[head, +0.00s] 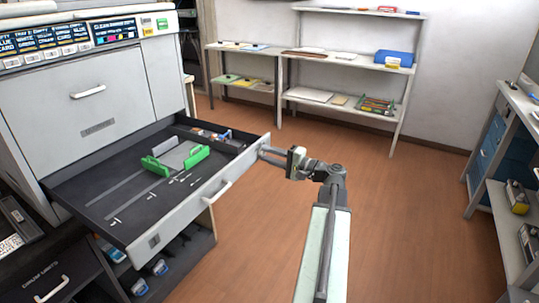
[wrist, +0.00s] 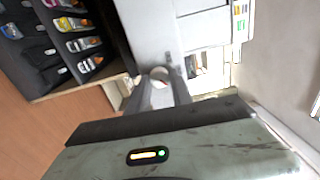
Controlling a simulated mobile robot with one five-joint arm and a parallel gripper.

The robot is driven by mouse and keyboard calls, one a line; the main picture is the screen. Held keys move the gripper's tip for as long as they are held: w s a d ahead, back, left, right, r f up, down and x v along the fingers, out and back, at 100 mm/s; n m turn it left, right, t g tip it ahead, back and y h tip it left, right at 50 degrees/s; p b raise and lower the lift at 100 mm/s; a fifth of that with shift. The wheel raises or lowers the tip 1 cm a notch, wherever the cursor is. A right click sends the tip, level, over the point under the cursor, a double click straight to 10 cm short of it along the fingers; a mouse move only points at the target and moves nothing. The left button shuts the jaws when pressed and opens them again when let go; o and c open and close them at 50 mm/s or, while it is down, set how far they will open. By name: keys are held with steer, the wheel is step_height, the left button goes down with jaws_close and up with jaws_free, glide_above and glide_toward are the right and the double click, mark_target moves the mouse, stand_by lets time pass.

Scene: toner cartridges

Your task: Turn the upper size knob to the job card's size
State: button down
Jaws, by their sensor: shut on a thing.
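The wide grey upper drawer (head: 205,200) of the printer is pulled out at the left in the head view. My gripper (head: 268,152) reaches to its right end, with the fingers pointing left. In the wrist view my gripper (wrist: 160,92) is shut on a small round pale knob (wrist: 160,74), which shows between the fingertips. This looks like the upper size knob. Its markings and setting cannot be read. I cannot make out the job card for certain.
Green paper guides (head: 195,157) stand in the drawer. Label panels (head: 62,40) run along the printer's top. Shelves (head: 345,58) stand at the back wall and another shelf unit (head: 510,205) at the right. Cartridges (wrist: 78,40) sit in a dark rack in the wrist view. The brown floor (head: 420,230) is clear.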

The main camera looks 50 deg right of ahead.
steer(key=c, duration=1.1)
jaws_free()
steer(key=shift+c, duration=0.2)
steer(key=v, duration=0.8)
steer(key=shift+w, duration=0.1)
